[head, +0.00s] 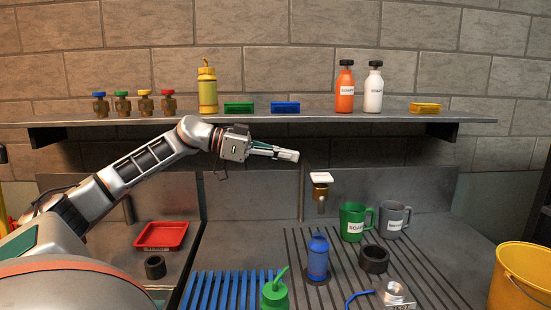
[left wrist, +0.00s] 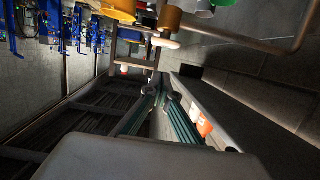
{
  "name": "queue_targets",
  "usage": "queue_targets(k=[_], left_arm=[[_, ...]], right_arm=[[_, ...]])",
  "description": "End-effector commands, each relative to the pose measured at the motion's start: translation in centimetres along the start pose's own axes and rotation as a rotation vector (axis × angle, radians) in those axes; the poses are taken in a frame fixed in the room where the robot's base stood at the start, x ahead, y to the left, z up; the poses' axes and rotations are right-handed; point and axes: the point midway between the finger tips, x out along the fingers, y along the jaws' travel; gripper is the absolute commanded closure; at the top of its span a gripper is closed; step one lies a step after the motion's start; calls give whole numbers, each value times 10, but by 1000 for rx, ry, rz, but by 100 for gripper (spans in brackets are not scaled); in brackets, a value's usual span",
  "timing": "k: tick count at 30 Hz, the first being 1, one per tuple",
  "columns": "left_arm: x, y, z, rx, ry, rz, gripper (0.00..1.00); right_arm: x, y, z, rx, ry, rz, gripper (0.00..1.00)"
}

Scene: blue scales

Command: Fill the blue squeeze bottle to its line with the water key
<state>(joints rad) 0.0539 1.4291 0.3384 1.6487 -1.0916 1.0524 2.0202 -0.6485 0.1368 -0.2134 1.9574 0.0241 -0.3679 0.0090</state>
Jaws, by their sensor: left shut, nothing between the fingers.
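The blue squeeze bottle (head: 318,258) stands upright on a dark round base on the ribbed drain surface. A brass tap outlet (head: 321,196) with a white label plate (head: 321,177) is on the back wall above it; the label is unreadable. Several brass keys stand on the shelf, with blue (head: 100,104), green (head: 122,104), yellow (head: 145,103) and red (head: 168,103) tops. I cannot tell which is the water key. My left gripper (head: 289,155) is shut and empty, left of and above the label plate; its fingers also show in the left wrist view (left wrist: 158,92). The fill line is not discernible.
Green (head: 353,222) and grey (head: 394,221) mugs and a dark ring (head: 373,259) stand right of the bottle. A green bottle (head: 275,293) is in front. A red tray (head: 162,236) lies left, a yellow bucket (head: 522,275) right. The shelf (head: 230,120) overhangs the arm.

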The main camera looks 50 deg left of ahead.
Motion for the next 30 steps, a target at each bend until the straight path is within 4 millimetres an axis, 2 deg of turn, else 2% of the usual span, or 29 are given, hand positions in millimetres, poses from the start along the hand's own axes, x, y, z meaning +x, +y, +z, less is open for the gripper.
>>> queue_targets(k=[5,13,30], left_arm=[[-11,-1,4,-2,-3,-2,100],[-34,0,-1,0,1,-2,100],[-36,0,0,0,-1,-2,100]], right_arm=[[4,-1,7,1,-1,-1,42],[2,0,3,-1,3,1,42],[3,0,7,-2,-3,0,42]])
